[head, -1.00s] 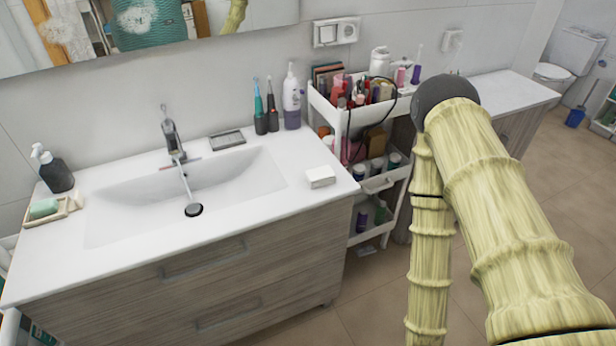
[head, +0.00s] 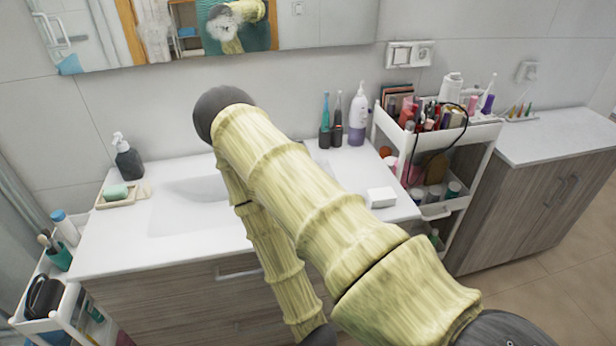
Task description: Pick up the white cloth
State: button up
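A small white block-shaped item (head: 381,198), perhaps the folded white cloth, lies on the right end of the white sink counter (head: 110,245). I cannot tell for sure that it is cloth. My bamboo-textured arm crosses the middle of the head view, over the basin and to the left of this item. Its lower link runs down in front of the cabinet and leaves the picture at the bottom. My gripper is not in view. The arm hides much of the basin and the tap.
A white cart (head: 484,130) packed with cosmetics stands right of the sink, beside a wooden cabinet (head: 545,215). Toothbrushes (head: 331,122) and a purple-white bottle (head: 358,118) stand at the counter's back. A soap dispenser (head: 128,158) and soap dish (head: 117,198) are left. Another cart (head: 50,325) is lower left.

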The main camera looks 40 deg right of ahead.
aim_at(383, 198)
jog(key=u, duration=1.5)
jog(key=k, duration=0.7)
jog(key=z, duration=1.65)
